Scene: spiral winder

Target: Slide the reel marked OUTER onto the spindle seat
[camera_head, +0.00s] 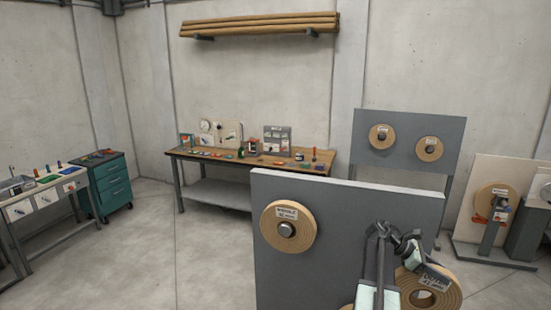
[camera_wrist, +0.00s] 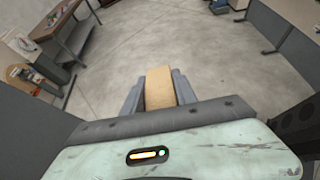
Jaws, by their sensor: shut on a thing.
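My gripper (camera_head: 408,250) is at the lower right of the head view, shut on a tan reel (camera_head: 445,284). The reel has an open centre and a tilted label too small to read surely. In the wrist view the jaws (camera_wrist: 158,88) clamp the reel's rim (camera_wrist: 159,90), seen edge on. The held reel is in front of the right part of a grey upright panel (camera_head: 345,235). Another labelled reel (camera_head: 303,222) sits around a dark hub on that panel's left. I cannot tell which spindle seat is meant; none shows bare.
A farther grey panel (camera_head: 395,118) carries two reels. A stand (camera_head: 497,245) with a reel (camera_head: 487,188) is at the right. A workbench (camera_head: 240,160) with small items and a teal drawer cabinet (camera_head: 115,185) are behind. The floor at left centre is clear.

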